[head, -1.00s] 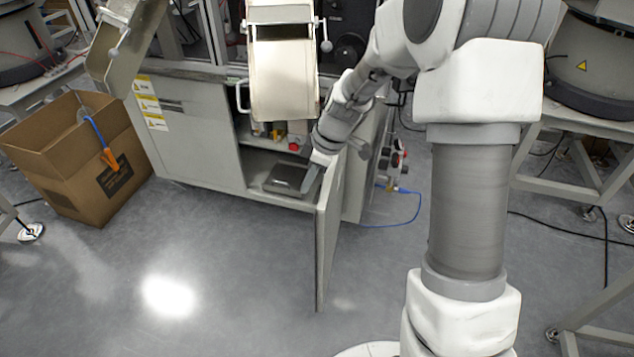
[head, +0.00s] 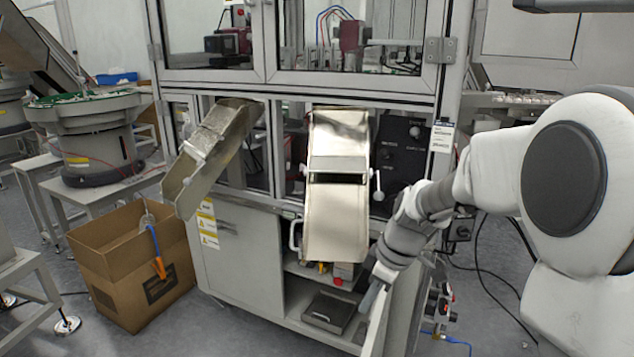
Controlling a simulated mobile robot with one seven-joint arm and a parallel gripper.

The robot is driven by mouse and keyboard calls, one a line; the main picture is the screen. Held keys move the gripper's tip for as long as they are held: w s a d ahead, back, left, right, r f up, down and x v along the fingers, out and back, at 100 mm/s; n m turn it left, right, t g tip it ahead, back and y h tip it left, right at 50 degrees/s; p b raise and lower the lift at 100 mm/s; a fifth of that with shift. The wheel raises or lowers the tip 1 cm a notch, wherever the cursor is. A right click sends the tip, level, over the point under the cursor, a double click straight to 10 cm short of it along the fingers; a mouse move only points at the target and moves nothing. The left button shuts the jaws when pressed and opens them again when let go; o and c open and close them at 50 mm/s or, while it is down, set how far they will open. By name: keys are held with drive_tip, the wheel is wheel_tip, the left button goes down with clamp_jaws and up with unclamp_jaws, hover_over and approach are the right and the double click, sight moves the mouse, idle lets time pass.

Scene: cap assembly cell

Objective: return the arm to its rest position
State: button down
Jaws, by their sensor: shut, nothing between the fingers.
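My arm comes in from the right side of the head view and reaches down to the left. My gripper (head: 371,294) is at its end, small in the picture, beside the upper edge of the open cabinet door (head: 378,325). It is shut and holds nothing. Whether it touches the door cannot be told. The arm is stretched out in front of the cabinet, to the right of the cream-coloured chute (head: 335,225).
The grey cabinet (head: 240,262) has a low shelf with a dark flat box (head: 328,312). A metal chute (head: 208,155) juts out on the left. A cardboard box (head: 130,265) stands on the floor at left. Cables hang behind the arm.

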drive_tip(key=s+d+r+m+t+h, duration=0.15)
drive_tip(key=s+r+m, duration=0.4)
drive_tip(key=s, duration=0.55)
drive_tip(key=s+d+r+m+t+h, duration=0.1)
drive_tip(key=s+r+m+t+h, duration=0.1)
drive_tip(key=s+r+m, duration=0.6)
wheel_tip(320, 180, up, 19)
drive_tip(key=s+n+p, duration=0.1)
drive_tip(key=s+p, duration=0.1)
drive_tip(key=p, duration=1.9)
drive_tip(key=shift+s+d+p, duration=0.2)
drive_tip(key=shift+s+p, duration=0.15)
drive_tip(key=shift+y, duration=0.25)
